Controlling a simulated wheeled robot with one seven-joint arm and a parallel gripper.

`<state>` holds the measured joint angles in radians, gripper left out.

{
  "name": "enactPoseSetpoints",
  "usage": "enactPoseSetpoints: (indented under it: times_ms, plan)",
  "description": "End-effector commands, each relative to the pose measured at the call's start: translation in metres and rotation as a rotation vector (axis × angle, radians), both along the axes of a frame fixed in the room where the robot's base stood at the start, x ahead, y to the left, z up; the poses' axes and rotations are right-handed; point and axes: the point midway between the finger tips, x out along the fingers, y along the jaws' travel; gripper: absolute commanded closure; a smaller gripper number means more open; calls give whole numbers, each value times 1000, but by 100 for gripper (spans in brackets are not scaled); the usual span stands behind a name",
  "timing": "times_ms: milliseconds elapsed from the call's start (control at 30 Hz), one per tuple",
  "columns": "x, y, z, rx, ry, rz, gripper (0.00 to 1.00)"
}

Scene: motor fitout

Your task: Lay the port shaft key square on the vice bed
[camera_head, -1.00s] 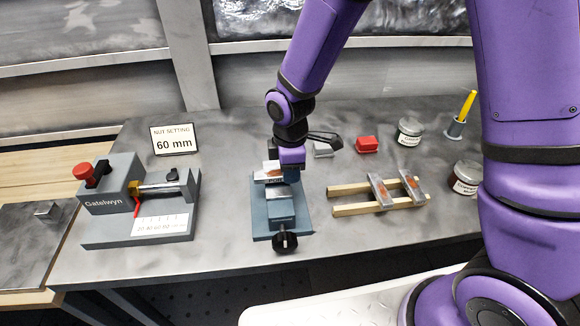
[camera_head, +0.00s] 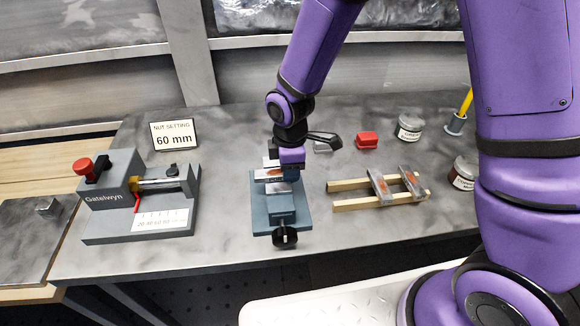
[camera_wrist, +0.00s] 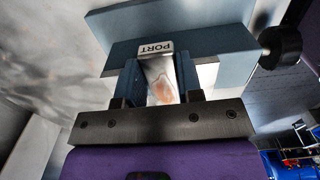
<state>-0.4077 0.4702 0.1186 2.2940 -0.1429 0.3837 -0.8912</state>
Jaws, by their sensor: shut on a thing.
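The port shaft key (camera_wrist: 160,78) is a silver bar with an orange-brown patch and a "PORT" label on its end, seen in the wrist view. My gripper (camera_wrist: 160,82) is shut on it, with one finger on each side. In the head view my gripper (camera_head: 284,168) is over the back part of the blue-grey vice (camera_head: 258,213). The vice also shows in the wrist view (camera_wrist: 215,50), just beyond the key's labelled end. Whether the key touches the vice bed cannot be told.
Two similar silver bars (camera_head: 379,186) lie across wooden rails (camera_head: 350,205) to the right. A grey Gatelwyn device (camera_head: 110,228) stands to the left. A red block (camera_head: 367,139) and jars (camera_head: 409,128) are behind. The vice's black knob (camera_head: 285,237) faces the front.

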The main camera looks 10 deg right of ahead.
Motion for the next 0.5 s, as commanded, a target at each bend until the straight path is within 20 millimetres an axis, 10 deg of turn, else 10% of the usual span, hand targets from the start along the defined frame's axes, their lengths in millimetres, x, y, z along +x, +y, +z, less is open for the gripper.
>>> enactPoseSetpoints:
  times_ms: [200, 233, 300, 500]
  plan:
    - [0, 0, 0, 1, -1, 0, 100]
    - [0, 0, 0, 1, -1, 0, 62]
    - [0, 0, 0, 1, -1, 0, 46]
    - [0, 0, 2, 0, -1, 0, 45]
